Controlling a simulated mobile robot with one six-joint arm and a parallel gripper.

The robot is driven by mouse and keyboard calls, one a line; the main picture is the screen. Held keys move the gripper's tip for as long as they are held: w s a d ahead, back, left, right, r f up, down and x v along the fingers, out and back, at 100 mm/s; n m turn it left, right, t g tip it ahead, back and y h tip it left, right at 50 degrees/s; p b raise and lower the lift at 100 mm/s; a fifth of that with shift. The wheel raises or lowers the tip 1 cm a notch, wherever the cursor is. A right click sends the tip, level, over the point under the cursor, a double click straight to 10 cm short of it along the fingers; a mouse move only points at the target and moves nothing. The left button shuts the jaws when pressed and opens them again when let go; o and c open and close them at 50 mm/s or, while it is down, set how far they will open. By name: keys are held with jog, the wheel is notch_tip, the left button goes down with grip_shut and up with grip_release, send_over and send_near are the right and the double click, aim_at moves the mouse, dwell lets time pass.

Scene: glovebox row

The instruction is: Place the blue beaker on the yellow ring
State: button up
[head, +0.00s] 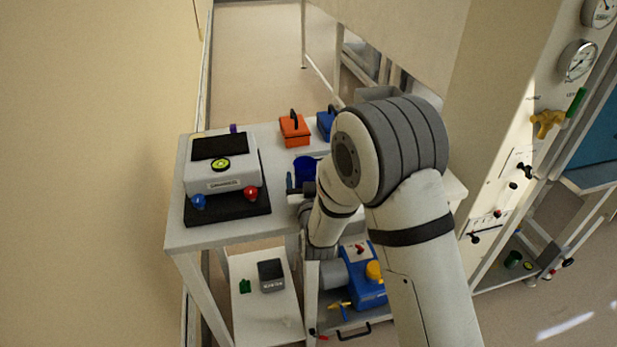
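The blue beaker (305,168) stands on the white bench, just left of my arm. My arm covers part of the bench on its right side. My gripper (300,187) is at the near side of the beaker, low over the bench, and mostly hidden by my own wrist. I cannot tell whether its fingers are apart or touch the beaker. No yellow ring shows clearly on the bare bench.
The white instrument (225,184) on a black base fills the bench's left. Red and blue knobs are at its front. An orange box (294,130) and a blue box (326,124) stand at the back. A blue pump (362,283) sits below. A gauge panel rises at right.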

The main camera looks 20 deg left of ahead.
jog(key=c, duration=0.8)
jog(key=shift+r+b, duration=0.25)
jog(key=shift+b, duration=0.15)
jog(key=shift+c, duration=0.2)
